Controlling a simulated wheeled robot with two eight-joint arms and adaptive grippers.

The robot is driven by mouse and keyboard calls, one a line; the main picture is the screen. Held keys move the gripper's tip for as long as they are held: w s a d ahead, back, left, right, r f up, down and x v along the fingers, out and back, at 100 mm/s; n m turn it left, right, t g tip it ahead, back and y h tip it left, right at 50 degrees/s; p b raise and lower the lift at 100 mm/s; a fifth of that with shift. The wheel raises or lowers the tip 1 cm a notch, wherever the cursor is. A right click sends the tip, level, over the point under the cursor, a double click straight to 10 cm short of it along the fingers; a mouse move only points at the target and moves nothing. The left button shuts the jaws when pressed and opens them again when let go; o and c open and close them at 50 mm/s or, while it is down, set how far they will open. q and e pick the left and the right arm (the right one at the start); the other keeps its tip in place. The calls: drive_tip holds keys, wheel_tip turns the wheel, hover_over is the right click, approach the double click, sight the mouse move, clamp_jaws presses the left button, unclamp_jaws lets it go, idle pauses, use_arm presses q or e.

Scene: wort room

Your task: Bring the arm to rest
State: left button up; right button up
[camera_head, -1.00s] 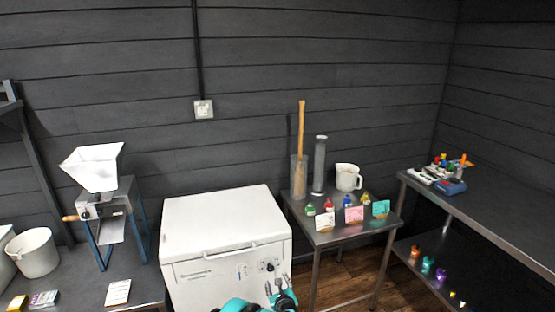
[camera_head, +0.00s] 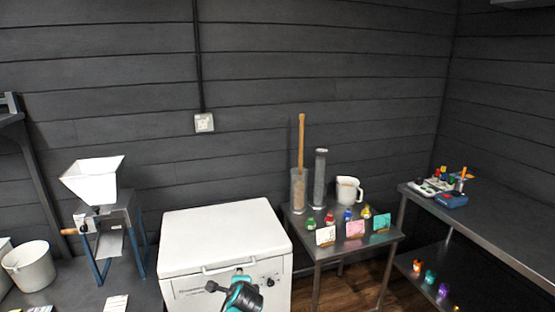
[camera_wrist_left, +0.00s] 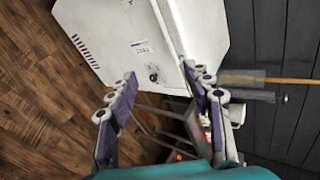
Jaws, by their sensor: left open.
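My left gripper (camera_wrist_left: 159,74) is open in the left wrist view, with its two purple-padded fingers apart and nothing between them. Past the fingertips is the white chest freezer (camera_wrist_left: 105,30), with its control dial showing. In the head view a teal and dark part of my left arm (camera_head: 242,296) shows at the bottom, in front of the freezer (camera_head: 225,232). I cannot make out the fingers clearly there. My right gripper is in neither view.
A small metal table (camera_head: 330,252) right of the freezer holds cylinders, a white jug (camera_head: 348,190), small bottles and cards. A long side bench (camera_head: 500,222) stands at the right. A grain mill (camera_head: 100,200) and bucket (camera_head: 27,266) are on the left counter. Wood floor shows below.

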use_arm(q)
drive_tip(key=s+a+r+n+g+h, duration=0.1)
drive_tip(key=s+a+r+n, duration=0.2)
drive_tip(key=s, duration=0.4)
drive_tip(key=s+a+r+n+g, duration=0.1)
drive_tip(key=s+a+r+n, duration=0.1)
drive_tip(key=s+n, duration=0.45)
drive_tip(key=s+f+n+g+h, duration=0.1)
drive_tip(key=s+n, duration=0.6)
drive_tip(key=s, duration=0.9)
drive_tip(key=shift+s+a+f+h, duration=0.3)
drive_tip(key=shift+a+f+h, duration=0.1)
drive_tip(key=shift+f, duration=0.3)
idle(0.4)
